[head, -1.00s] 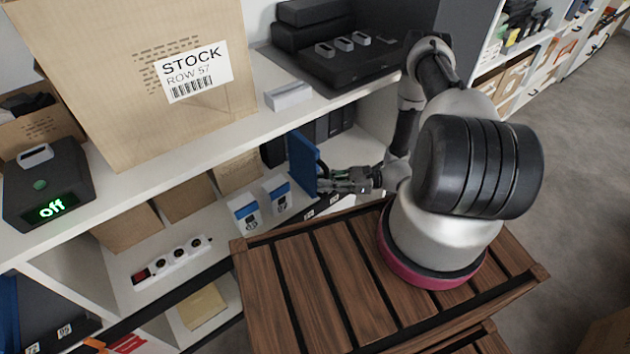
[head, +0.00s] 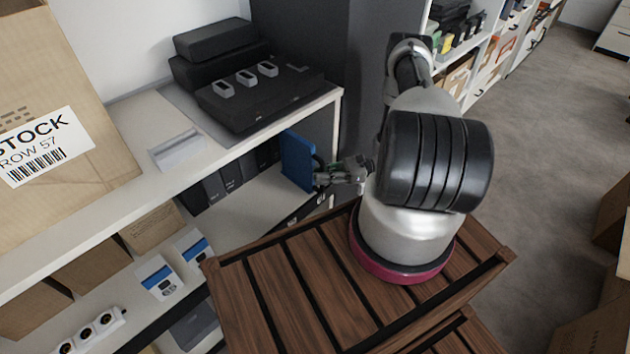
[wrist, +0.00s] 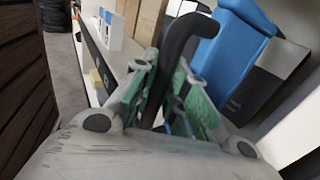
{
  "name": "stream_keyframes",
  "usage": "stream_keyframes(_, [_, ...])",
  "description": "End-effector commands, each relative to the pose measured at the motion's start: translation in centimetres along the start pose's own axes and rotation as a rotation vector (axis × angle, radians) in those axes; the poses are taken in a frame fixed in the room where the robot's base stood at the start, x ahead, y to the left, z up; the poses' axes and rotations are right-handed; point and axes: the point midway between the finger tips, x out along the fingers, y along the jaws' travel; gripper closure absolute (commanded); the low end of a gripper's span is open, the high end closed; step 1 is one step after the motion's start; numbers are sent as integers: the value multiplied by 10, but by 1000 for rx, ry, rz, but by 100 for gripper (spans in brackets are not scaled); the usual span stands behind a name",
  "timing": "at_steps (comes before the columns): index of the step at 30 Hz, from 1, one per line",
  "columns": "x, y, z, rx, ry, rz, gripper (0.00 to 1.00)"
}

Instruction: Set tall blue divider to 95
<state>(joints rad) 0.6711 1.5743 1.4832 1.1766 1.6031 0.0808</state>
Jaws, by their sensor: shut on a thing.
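The tall blue divider (head: 297,160) stands roughly upright at the right end of the middle shelf, by the shelf's end panel. My gripper (head: 322,179) is at its right side in the head view. In the wrist view my gripper (wrist: 165,95) is shut on the divider's black curved handle (wrist: 183,45), between green-padded fingers. The blue panel (wrist: 232,58) shows just behind the handle. Whether its bottom touches the shelf is hidden. Small labels (head: 292,222) run along the shelf's front edge, but their numbers are too small to read.
Black binders (head: 212,186) stand left of the divider. Blue-and-white boxes (head: 157,278) and brown cartons (head: 92,268) sit farther left. The upper shelf board (head: 240,148) lies above, carrying black cases (head: 262,92) and a large STOCK carton (head: 60,120). Open floor (head: 545,130) is at right.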

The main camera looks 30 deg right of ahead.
Motion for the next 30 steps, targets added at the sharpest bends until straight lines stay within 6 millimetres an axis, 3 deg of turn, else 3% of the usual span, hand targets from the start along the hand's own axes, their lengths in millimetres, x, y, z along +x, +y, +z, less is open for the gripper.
stream_keyframes(6, [-12, -8, 0, 0, 0, 2, 100])
stream_keyframes(18, [-16, -11, 0, -3, 3, -3, 100])
stream_keyframes(19, [-16, -12, 0, -3, 3, -3, 83])
stream_keyframes(21, [-16, -11, 0, -3, 2, -3, 75])
stream_keyframes(30, [-18, -10, 0, -1, 1, -2, 75])
